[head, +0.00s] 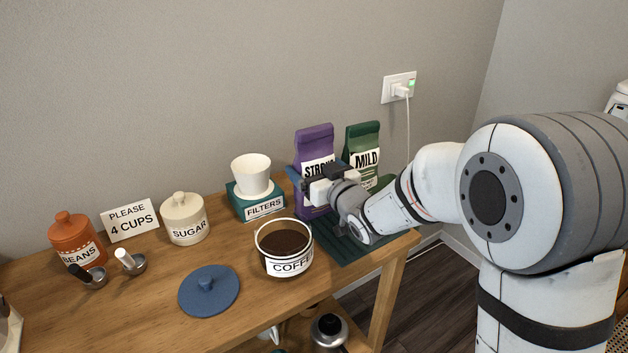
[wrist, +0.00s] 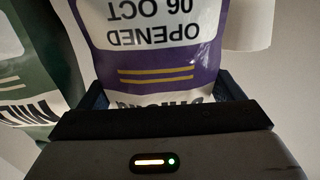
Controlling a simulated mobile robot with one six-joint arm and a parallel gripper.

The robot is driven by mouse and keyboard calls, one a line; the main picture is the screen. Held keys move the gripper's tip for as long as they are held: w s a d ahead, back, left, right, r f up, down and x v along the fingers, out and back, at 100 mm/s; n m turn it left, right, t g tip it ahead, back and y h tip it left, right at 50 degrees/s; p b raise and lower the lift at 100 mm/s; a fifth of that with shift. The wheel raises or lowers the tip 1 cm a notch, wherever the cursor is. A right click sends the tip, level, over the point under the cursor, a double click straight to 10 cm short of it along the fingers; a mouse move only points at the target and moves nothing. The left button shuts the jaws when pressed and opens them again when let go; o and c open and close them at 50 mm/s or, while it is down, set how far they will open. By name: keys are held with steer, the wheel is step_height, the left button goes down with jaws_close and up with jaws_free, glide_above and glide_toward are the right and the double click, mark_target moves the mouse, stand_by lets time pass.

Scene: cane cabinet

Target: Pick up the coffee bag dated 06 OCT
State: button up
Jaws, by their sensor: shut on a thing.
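The purple coffee bag (head: 314,140) labelled STRONG stands upright at the back right of the wooden counter. In the wrist view its label (wrist: 165,40) reads upside down OPENED 06 OCT. My gripper (head: 314,187) is in front of the bag; in the wrist view its dark fingers (wrist: 163,92) sit at both sides of the bag, shut on it. The green coffee bag (head: 364,142) labelled MILD stands just to the right, and shows at the left in the wrist view (wrist: 32,70). Its date cannot be read. My gripper hides part of both bags.
A dark green mat (head: 350,249) lies under the bag area. The filters box (head: 261,207) with a white cup (head: 251,174) stands left of the purple bag. An open coffee canister (head: 285,262) stands in front. A cable hangs from the wall outlet (head: 397,87).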

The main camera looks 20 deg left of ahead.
steer(key=c, duration=0.3)
steer(key=shift+r, duration=0.1)
steer(key=shift+c, duration=0.2)
